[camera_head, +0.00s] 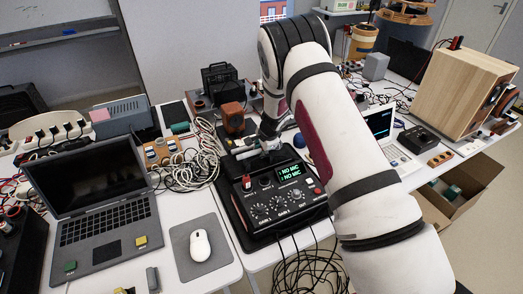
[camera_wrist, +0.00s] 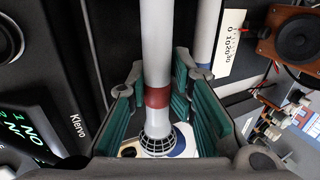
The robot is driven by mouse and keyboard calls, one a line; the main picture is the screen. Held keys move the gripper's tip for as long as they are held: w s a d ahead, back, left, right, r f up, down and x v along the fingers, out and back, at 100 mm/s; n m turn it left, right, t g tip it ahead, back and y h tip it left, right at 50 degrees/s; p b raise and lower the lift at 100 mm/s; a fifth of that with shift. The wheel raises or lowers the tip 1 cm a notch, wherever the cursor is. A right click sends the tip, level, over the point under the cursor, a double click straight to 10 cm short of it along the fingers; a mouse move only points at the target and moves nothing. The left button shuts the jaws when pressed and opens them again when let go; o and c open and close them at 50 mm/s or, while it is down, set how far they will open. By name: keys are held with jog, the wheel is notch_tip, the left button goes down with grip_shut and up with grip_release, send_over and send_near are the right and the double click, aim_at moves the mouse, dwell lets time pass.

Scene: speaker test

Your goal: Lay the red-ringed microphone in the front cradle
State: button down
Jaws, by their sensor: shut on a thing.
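The red-ringed microphone (camera_wrist: 157,97) is a pale rod with a dark-meshed grille at its lower end in the wrist view. My gripper (camera_wrist: 158,85) is shut on it, with green-padded fingers on both sides near the red ring. In the head view my gripper (camera_head: 269,136) is above the back of the black console (camera_head: 236,216), where the microphone is small and hard to make out. The console's display (camera_head: 290,172) reads NO MIC on two lines. The front cradle cannot be clearly told apart in either view.
A second pale rod (camera_wrist: 207,28) stands beside the held microphone in the wrist view. A brown speaker (camera_head: 232,117) is behind the console. A dark laptop (camera_head: 97,190), a mouse (camera_head: 200,245) and tangled cables (camera_head: 190,165) lie to the left. A wooden cabinet (camera_head: 450,90) stands at right.

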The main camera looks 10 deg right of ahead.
aim_at(263, 162)
jog(key=shift+s+d+f+p, duration=0.2)
jog(key=shift+s+f, duration=0.3)
jog(key=shift+s, duration=0.2)
jog(key=shift+s+d+f+p, duration=0.1)
jog(key=shift+s+f+p, duration=0.05)
jog(key=shift+s+f, duration=0.45)
jog(key=c, duration=1.6)
grip_release()
jog(key=shift+o, duration=0.7)
jog(key=shift+w, duration=0.15)
jog(key=w+a+v, duration=0.1)
jog(key=v, duration=1.1)
jog(key=shift+d+r, duration=0.3)
jog(key=shift+r, duration=0.25)
